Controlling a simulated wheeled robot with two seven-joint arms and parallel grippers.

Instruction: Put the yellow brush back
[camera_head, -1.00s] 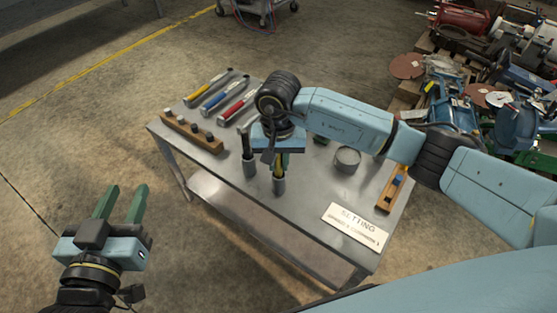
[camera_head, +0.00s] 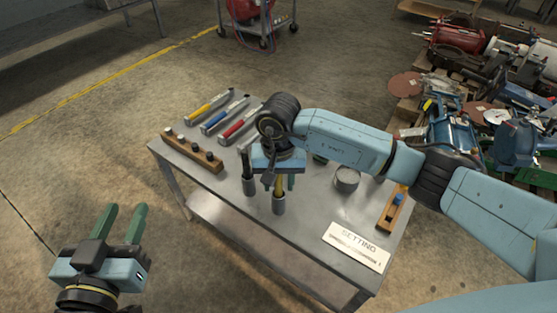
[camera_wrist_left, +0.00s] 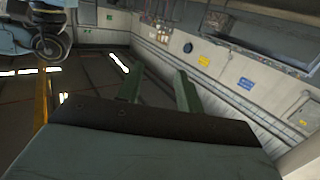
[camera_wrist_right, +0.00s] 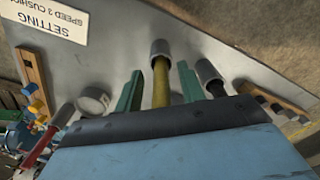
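The yellow brush (camera_wrist_right: 160,85) shows as a yellow handle standing in a grey cylindrical cup (camera_head: 279,204) near the table's front edge. Its lower end is hidden in the cup. My right gripper (camera_wrist_right: 161,72) points down over it, its two green fingers apart on either side of the handle. In the right wrist view a gap shows between the handle and each finger. My left gripper (camera_head: 122,212) is open and empty, off the table at the lower left.
A second grey cup (camera_head: 249,186) with a dark handle stands close beside.

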